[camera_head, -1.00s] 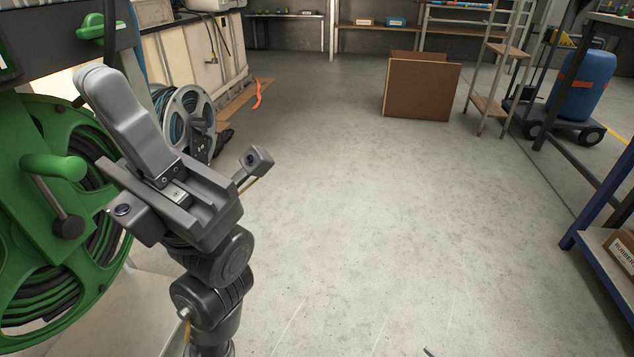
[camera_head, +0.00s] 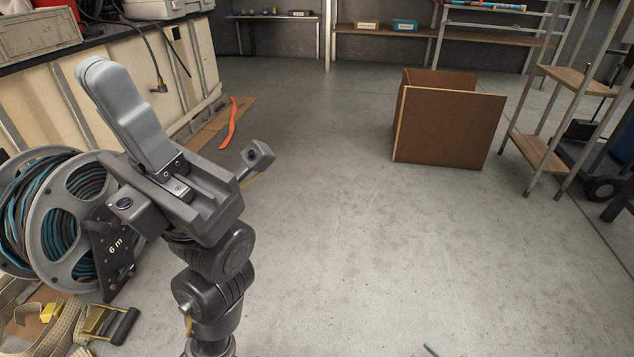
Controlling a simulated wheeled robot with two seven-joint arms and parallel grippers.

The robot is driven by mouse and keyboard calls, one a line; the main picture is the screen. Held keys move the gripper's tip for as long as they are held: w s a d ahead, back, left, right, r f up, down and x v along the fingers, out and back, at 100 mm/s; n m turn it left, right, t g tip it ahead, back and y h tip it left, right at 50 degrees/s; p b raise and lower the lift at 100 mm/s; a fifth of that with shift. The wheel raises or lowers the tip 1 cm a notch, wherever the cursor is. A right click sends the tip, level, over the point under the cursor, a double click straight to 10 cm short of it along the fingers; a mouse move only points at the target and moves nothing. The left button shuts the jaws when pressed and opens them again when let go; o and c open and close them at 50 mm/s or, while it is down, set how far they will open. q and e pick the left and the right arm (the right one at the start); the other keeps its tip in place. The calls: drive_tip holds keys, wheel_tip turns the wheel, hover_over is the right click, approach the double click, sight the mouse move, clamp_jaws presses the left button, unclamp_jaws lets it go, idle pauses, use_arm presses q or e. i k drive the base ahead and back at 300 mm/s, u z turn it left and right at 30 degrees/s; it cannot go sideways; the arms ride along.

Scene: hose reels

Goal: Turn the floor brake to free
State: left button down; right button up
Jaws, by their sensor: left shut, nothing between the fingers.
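A grey hose reel (camera_head: 75,215) with blue and black hose stands on the floor at the left. Its black side plate (camera_head: 110,245) is marked "6 m". Small dark parts show low on that plate, but I cannot tell which is the brake or how it is set. My left gripper (camera_head: 98,75) is shut and empty, pointing up and to the left. It is in front of the reel's right side in the picture and looks apart from it; the arm covers some floor beside the reel. My right gripper is not in view.
Webbing straps with a buckle (camera_head: 108,322) lie on the floor below the reel. A cream bench (camera_head: 55,110) runs behind it, with an orange strip (camera_head: 230,125) on the floor. An open brown box (camera_head: 445,130) and a shelf rack (camera_head: 540,150) stand right. The middle floor is clear.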

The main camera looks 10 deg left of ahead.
sight(123, 271)
drive_tip(key=i, duration=0.5)
drive_tip(key=u, duration=2)
drive_tip(key=i, duration=0.75)
drive_tip(key=u, duration=0.15)
